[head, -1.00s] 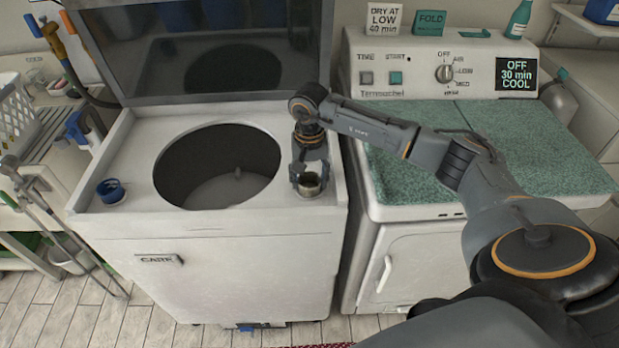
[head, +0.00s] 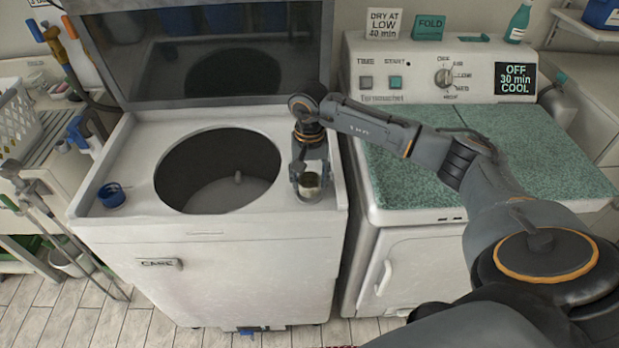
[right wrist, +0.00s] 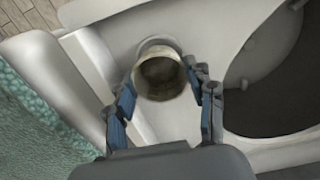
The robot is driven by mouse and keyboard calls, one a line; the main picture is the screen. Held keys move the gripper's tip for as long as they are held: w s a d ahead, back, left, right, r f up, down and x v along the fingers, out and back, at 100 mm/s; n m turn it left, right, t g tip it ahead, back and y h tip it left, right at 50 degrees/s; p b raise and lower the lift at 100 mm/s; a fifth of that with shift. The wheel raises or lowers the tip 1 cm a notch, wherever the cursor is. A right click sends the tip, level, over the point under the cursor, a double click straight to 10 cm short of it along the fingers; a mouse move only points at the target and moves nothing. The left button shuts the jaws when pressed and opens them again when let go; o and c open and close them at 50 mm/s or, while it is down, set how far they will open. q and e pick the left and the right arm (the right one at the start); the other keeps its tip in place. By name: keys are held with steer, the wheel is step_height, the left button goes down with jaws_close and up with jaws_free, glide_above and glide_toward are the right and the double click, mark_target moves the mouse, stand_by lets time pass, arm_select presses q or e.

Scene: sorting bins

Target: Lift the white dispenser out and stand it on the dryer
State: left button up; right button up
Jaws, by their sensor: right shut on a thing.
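The white dispenser (head: 311,186) is an open, cup-like vessel, dull and dirty-looking, at the right of the washer's top (head: 285,210). It also shows in the right wrist view (right wrist: 160,92), mouth towards the camera. My right gripper (head: 309,182) is shut on it, one blue-padded finger on each side; the fingers also show in the right wrist view (right wrist: 165,108). A pale round rim (right wrist: 156,44) shows just behind the dispenser on the washer top. The dispenser's underside is hidden. The dryer (head: 400,232) stands to the right. My left gripper is out of view.
The washer's round tub opening (head: 215,197) lies left of the dispenser, its lid (head: 200,50) raised behind. A blue cap (head: 111,195) sits at the top's left. The dryer's green speckled top (head: 535,150) is clear except under my right arm. A narrow gap separates the machines.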

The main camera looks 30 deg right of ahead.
steer(key=shift+r+p, duration=0.8)
steer(key=shift+r, duration=1.2)
